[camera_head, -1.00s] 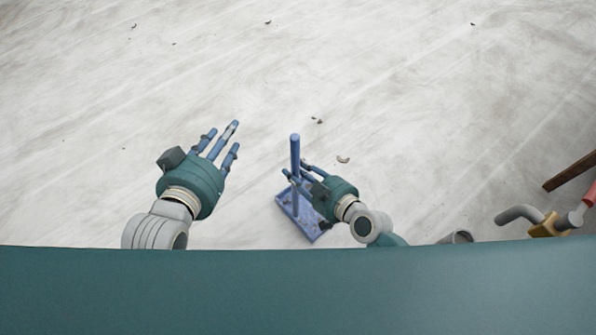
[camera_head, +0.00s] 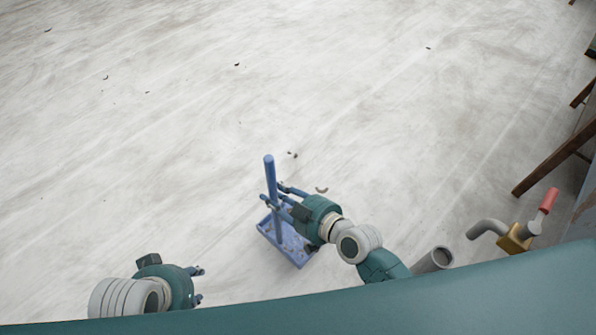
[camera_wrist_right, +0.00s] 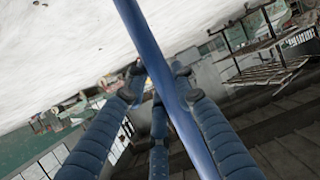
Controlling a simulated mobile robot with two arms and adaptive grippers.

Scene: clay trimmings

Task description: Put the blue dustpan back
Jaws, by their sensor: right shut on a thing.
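The blue dustpan (camera_head: 294,249) has a tall upright handle (camera_head: 270,175) and a flat pan below it with dark bits in it. My right gripper (camera_head: 276,200) is shut on the handle, partway down it. In the right wrist view the handle (camera_wrist_right: 152,58) runs between my blue fingers (camera_wrist_right: 155,95). I cannot tell whether the pan touches the floor. My left gripper (camera_head: 200,285) is low at the left, away from the dustpan and empty; its fingers are partly hidden behind its hand.
Dark curled trimmings (camera_head: 321,190) lie scattered on the pale floor (camera_head: 180,170). A grey pipe with a brass valve (camera_head: 514,238) and red handle stands at the right, near a grey tube end (camera_head: 434,260). Brown wooden legs (camera_head: 553,160) stand at the right edge. The floor ahead is mostly open.

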